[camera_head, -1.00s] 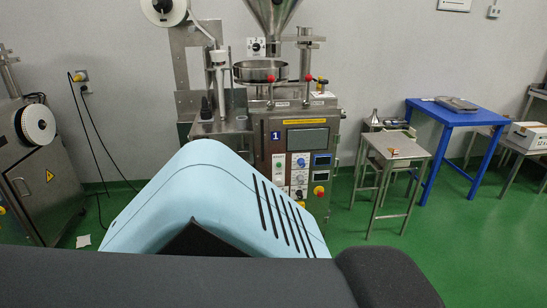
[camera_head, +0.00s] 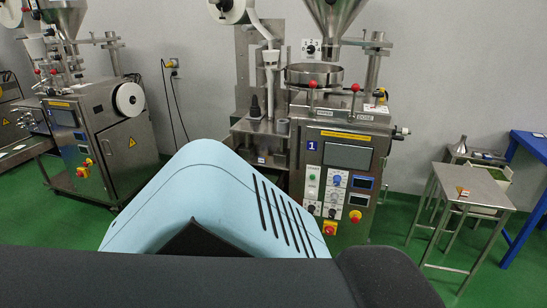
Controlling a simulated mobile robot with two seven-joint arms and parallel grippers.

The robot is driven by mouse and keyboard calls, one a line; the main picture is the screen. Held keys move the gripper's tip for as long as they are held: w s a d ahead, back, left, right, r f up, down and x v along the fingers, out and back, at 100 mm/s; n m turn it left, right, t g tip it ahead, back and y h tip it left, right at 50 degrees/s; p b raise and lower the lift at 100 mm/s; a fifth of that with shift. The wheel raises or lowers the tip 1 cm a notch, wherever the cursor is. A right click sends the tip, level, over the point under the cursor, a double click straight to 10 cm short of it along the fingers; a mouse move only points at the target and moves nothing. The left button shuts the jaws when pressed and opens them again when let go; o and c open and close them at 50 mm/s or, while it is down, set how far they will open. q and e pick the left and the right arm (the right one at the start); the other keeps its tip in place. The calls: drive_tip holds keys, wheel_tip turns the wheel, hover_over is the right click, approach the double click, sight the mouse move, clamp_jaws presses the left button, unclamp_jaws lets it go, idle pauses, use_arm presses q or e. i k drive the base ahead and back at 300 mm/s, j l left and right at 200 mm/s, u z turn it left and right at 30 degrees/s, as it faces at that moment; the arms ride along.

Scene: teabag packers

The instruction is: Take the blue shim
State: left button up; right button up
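I cannot make out a blue shim in the head view. Some small items (camera_head: 463,194), partly orange, lie on a metal stool (camera_head: 480,186) at the right, too small to identify. Neither of my grippers is in view. My own light blue and black body fills the lower middle and hides the floor there.
A packing machine marked 1 (camera_head: 340,165) stands ahead by the wall. Another packing machine (camera_head: 120,135) stands at the left. A blue table (camera_head: 532,144) is cut off at the right edge.

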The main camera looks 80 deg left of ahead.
sight(262, 160)
drive_tip(key=i+j+u, duration=0.1)
drive_tip(key=i+u, duration=0.6)
drive_tip(key=i+l+u, duration=0.1)
drive_tip(key=i+u, duration=0.25)
drive_tip(key=i+j+u, duration=0.1)
drive_tip(key=i+u, duration=0.15)
drive_tip(key=u, duration=0.15)
drive_tip(key=i+u, duration=0.6)
drive_tip(key=u, duration=0.15)
drive_tip(key=i+j+u, duration=0.15)
drive_tip(key=i+u, duration=0.15)
drive_tip(key=i, duration=0.3)
drive_tip(key=i+u, duration=0.25)
drive_tip(key=i, duration=0.35)
drive_tip(key=i+j+z, duration=0.1)
drive_tip(key=i+j, duration=0.1)
drive_tip(key=i, duration=0.1)
